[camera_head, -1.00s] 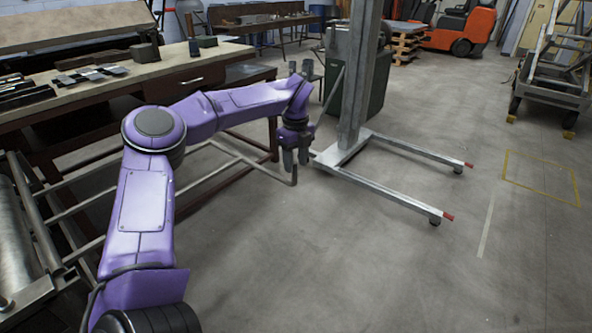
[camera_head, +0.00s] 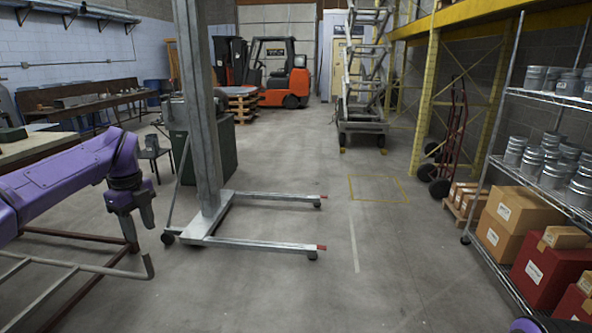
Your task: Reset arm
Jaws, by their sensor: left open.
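My left arm (camera_head: 60,180) is purple and comes in from the left edge, stretched out over the floor beside a workbench. My left gripper (camera_head: 137,231) is dark, points downward and is open, with nothing between its fingers. It is to the left of the grey lift stand. A small purple part of mine (camera_head: 538,325) shows at the bottom right edge. My right gripper is not in view.
The lift stand (camera_head: 206,130) has long legs on the floor. A workbench (camera_head: 35,146) is at left. An orange forklift (camera_head: 285,78) is at the back. Metal shelving (camera_head: 505,165) with cans and boxes (camera_head: 517,210) lines the right. The middle floor is clear.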

